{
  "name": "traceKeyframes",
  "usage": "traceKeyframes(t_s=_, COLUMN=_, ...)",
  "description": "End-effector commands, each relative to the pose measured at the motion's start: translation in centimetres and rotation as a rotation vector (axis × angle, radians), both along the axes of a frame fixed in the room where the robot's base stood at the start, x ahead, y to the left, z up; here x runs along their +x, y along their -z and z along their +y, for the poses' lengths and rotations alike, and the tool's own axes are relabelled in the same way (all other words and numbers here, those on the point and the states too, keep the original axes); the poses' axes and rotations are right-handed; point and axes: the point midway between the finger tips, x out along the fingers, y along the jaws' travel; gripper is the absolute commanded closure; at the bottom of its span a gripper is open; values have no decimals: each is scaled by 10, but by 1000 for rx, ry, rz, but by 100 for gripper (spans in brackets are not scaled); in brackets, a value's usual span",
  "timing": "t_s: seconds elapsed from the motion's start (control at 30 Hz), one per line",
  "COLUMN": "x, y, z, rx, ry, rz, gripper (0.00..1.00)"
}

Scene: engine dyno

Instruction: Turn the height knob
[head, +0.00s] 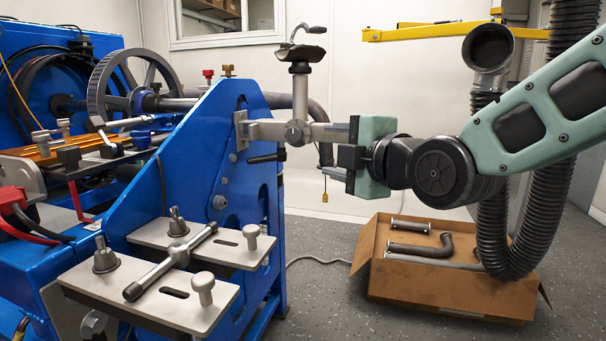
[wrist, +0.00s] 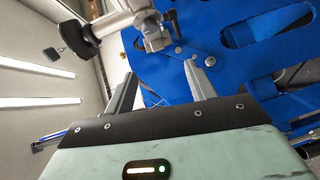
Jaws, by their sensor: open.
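A grey post with a dark saddle-shaped top (head: 301,53) rises from a metal arm bracketed to the blue stand. The round silver knob-like piece at the post's clamp (head: 297,132) appears to be the height knob; I cannot tell for certain. The clamp also shows in the wrist view (wrist: 152,28), beyond the fingertips. My gripper (head: 324,152) is to the right of the clamp in the head view, its jaws pointing left. In the wrist view, my gripper (wrist: 159,70) has its fingers spread, with nothing held between them. Contact with the metal arm cannot be judged.
The blue stand (head: 212,120) fills the left, with a black lever (head: 267,157) below the metal arm. Metal plates (head: 150,295) with upright pegs stand in front. A cardboard box (head: 440,292) of pipes lies below my arm. A ribbed hose (head: 528,170) hangs at right.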

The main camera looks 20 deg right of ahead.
Motion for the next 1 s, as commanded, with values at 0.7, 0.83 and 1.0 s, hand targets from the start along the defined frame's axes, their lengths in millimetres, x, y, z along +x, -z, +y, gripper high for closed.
traceKeyframes(t_s=0.7, x=36, y=0, z=-13, rx=-94, ry=38, rz=-120, gripper=45)
traceKeyframes(t_s=0.83, x=46, y=0, z=-11, rx=-93, ry=39, rz=-120, gripper=45)
traceKeyframes(t_s=1.0, x=57, y=0, z=-9, rx=-93, ry=38, rz=-120, gripper=45)
